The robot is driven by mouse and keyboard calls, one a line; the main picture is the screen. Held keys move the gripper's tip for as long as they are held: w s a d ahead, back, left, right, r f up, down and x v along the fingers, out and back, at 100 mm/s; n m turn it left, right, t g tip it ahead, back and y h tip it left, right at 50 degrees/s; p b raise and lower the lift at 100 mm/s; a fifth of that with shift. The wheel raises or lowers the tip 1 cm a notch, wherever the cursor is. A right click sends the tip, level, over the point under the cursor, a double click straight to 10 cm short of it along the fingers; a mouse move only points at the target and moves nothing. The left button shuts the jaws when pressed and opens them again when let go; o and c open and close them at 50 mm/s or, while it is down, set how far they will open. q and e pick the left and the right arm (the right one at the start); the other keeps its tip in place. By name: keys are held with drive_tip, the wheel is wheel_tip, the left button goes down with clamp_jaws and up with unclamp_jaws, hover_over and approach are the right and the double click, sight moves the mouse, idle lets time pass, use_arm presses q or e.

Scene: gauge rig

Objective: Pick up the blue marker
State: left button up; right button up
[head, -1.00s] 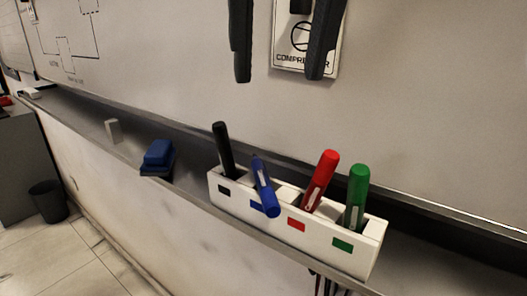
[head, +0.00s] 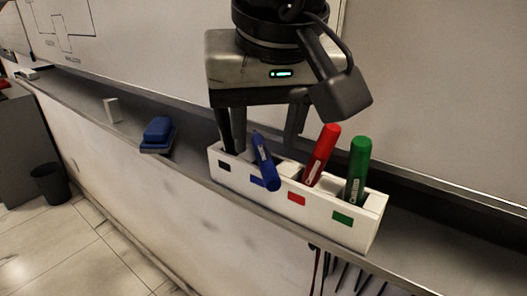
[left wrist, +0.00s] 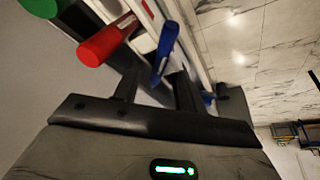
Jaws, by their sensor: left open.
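In the left wrist view the blue marker (left wrist: 164,50) shows beyond and between the open fingertips (left wrist: 155,76). I cannot tell whether a finger touches it. A finger partly hides the black marker (head: 226,133). My right gripper is not in view.
A red marker (head: 322,155) and a green marker (head: 358,172) stand in the holder to the right. The holder sits on the whiteboard tray, with the board behind. A blue eraser (head: 158,132) and a small white block (head: 112,110) lie farther left.

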sight(263, 154)
use_arm(q)
drive_tip(key=shift+x, duration=1.15)
drive_tip(key=shift+f, duration=0.15)
